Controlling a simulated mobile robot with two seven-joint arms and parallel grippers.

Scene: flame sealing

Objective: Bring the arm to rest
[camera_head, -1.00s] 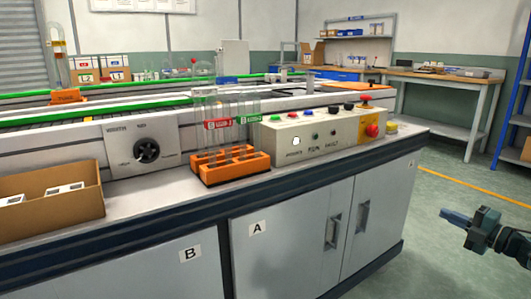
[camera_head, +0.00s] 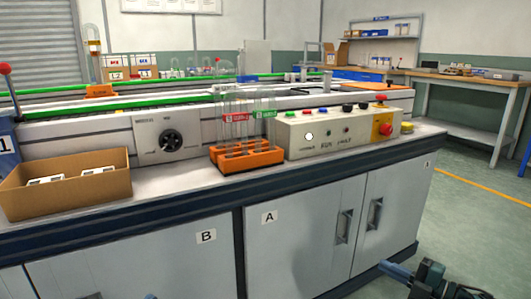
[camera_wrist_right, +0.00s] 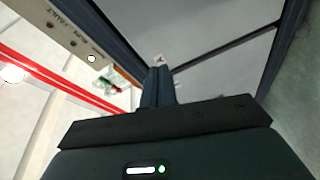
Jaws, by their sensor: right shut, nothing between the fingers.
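My right gripper (camera_head: 388,267) shows at the bottom right of the head view, low in front of the grey cabinet and apart from it. Its fingers are together and hold nothing. In the right wrist view the closed dark fingers (camera_wrist_right: 158,86) point away from the camera, with the cabinet and control panel beyond them. Most of my right arm is cut off by the lower picture edge. My left gripper does not show.
The bench (camera_head: 320,175) carries an open cardboard box (camera_head: 75,200), an orange rack (camera_head: 245,159) with glass tubes, and a control box (camera_head: 335,135) with buttons. Cabinet doors with handles face me. Open floor (camera_head: 465,225) lies to the right.

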